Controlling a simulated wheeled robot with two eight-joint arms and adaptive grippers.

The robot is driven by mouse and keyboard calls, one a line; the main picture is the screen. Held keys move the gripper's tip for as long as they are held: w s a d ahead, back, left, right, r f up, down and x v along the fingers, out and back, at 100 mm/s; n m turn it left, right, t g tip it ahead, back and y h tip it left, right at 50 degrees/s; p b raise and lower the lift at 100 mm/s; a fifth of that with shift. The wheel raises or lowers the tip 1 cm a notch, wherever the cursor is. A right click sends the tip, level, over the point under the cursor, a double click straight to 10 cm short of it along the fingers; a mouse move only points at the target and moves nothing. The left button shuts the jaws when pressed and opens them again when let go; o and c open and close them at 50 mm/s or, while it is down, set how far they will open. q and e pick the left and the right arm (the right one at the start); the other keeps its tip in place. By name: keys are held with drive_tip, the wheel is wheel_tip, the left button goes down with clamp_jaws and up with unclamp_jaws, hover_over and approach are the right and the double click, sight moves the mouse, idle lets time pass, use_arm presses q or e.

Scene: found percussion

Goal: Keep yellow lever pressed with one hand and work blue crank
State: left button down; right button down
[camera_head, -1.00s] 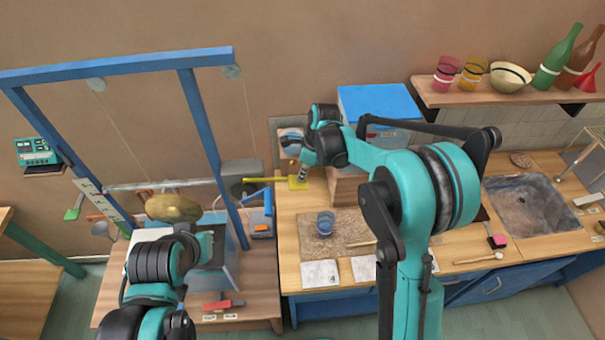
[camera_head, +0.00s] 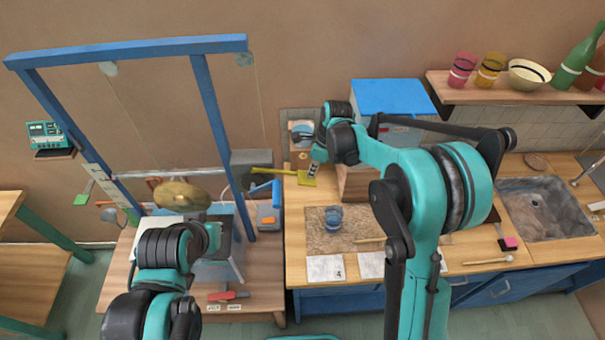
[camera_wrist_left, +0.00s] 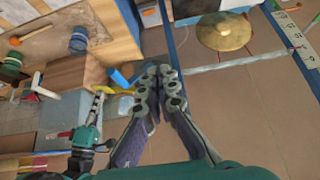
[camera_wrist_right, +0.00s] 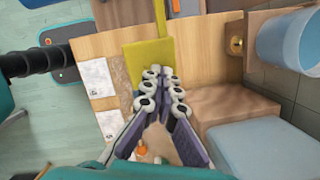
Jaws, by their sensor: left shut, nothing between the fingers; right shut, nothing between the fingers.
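The yellow lever (camera_head: 305,180) is a rod ending in a flat paddle at the left end of the counter. The rod slopes down toward the paddle. My right gripper (camera_head: 314,168) is shut at the paddle. In the right wrist view its fingertips (camera_wrist_right: 162,75) meet the near edge of the yellow paddle (camera_wrist_right: 150,55). The blue crank (camera_head: 275,190) stands on a grey box left of the counter. My left gripper (camera_head: 214,236) is shut and empty, left of the crank and apart from it. In the left wrist view its fingertips (camera_wrist_left: 158,72) are right of the blue crank handle (camera_wrist_left: 120,78).
A blue frame (camera_head: 210,130) with strings stands at the left. A brass cymbal (camera_head: 182,195) hangs behind my left arm. A blue cup (camera_head: 333,217) stands on the counter mat (camera_head: 350,238). A box with a blue lid (camera_head: 390,97) stands behind my right gripper.

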drive_tip(key=shift+w, duration=0.1)
use_arm(q)
wheel_tip(320, 180, up, 5)
drive_tip(key=m+g+h, duration=0.4)
drive_tip(key=m+g, duration=0.3)
drive_tip(key=m, duration=1.1)
hover_over(276, 194)
drive_tip(key=a, duration=0.6)
drive_tip(key=x, duration=1.4)
drive_tip(key=shift+d+f, duration=0.1)
drive_tip(key=shift+f, duration=0.05)
drive_tip(key=shift+d+f+y, duration=0.15)
drive_tip(key=shift+d+y, duration=0.1)
drive_tip(key=shift+y, duration=0.05)
